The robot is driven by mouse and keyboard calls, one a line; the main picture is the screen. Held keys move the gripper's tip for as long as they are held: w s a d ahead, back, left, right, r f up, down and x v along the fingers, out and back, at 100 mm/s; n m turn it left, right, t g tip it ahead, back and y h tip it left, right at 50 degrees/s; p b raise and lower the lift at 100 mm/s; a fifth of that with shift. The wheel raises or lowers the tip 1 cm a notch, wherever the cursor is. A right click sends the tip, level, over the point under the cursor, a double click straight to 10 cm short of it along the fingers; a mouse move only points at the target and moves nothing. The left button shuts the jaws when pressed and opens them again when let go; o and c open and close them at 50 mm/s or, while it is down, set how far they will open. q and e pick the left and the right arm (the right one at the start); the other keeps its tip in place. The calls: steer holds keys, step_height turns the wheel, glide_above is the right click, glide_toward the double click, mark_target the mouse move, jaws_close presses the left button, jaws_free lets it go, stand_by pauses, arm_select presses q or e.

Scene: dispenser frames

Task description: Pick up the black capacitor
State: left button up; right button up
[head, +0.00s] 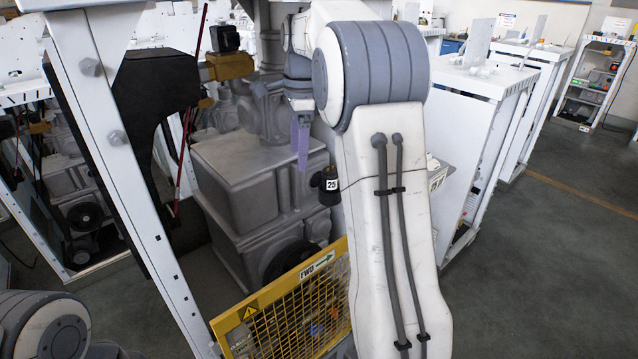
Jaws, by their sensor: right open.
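The black capacitor (328,193) is a small dark cylinder with a white "25" label, seen near the middle of the head view. It appears upright, just left of my right forearm and partly overlapped by it. My right gripper (301,140) points down, up and to the left of the capacitor in the picture. Its purple fingers show nearly edge-on. It is open with nothing seen between the fingers, and a gap shows between it and the capacitor. What the capacitor rests on is hard to tell. My left gripper is out of view.
A grey metal housing (240,185) stands left of the capacitor. A yellow mesh guard (290,312) with an "FWD" sign is below it. A white frame post (125,165) runs down the left side. White cabinets (487,85) stand at the right, with open floor (560,250) beyond.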

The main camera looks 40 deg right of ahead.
steer(key=d+m, duration=0.2)
steer(key=d, duration=0.1)
steer(key=d+m, duration=0.2)
steer(key=d, duration=0.1)
steer(key=d+m, duration=0.1)
steer(key=d, duration=0.2)
steer(key=shift+s+r+m+h, duration=0.3)
steer(key=shift+s+r+m, duration=0.05)
steer(key=shift+r+m, duration=0.05)
steer(key=f, duration=0.4)
steer(key=shift+d+f, duration=0.15)
steer(key=shift+d, duration=0.05)
steer(key=shift+w+a+f, duration=0.1)
steer(key=shift+a+f, duration=0.05)
steer(key=shift+f, duration=0.85)
steer(key=shift+w+a+f, duration=0.1)
steer(key=shift+a+f, duration=0.05)
steer(key=shift+f, duration=0.85)
steer(key=shift+a+f, duration=0.15)
steer(key=shift+f, duration=0.85)
jaws_close()
steer(key=shift+r, duration=0.1)
